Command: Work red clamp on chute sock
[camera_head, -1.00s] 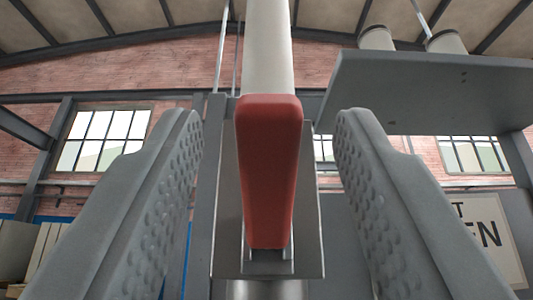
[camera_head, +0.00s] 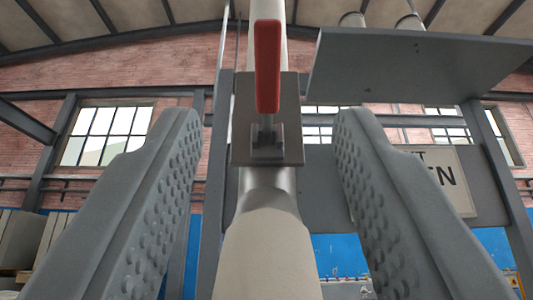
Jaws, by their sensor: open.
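The red clamp (camera_head: 267,65) is a red upright handle on a grey metal plate (camera_head: 290,110). It stands in the upper middle of the view, in front of a pale vertical pipe. Below the plate a metal neck leads into a pale beige sleeve, likely the chute sock (camera_head: 266,255). My gripper (camera_head: 265,120) is open, with one dimpled grey finger at each side of the view. The clamp appears between and beyond the fingertips, with visible gaps on both sides. Nothing is between the pads.
A grey shelf-like panel (camera_head: 420,70) juts out at the upper right, with pale cylinders above it. A sign (camera_head: 450,180) hangs behind the right finger. Grey posts stand beside the pipe. A brick wall with windows (camera_head: 105,133) lies behind.

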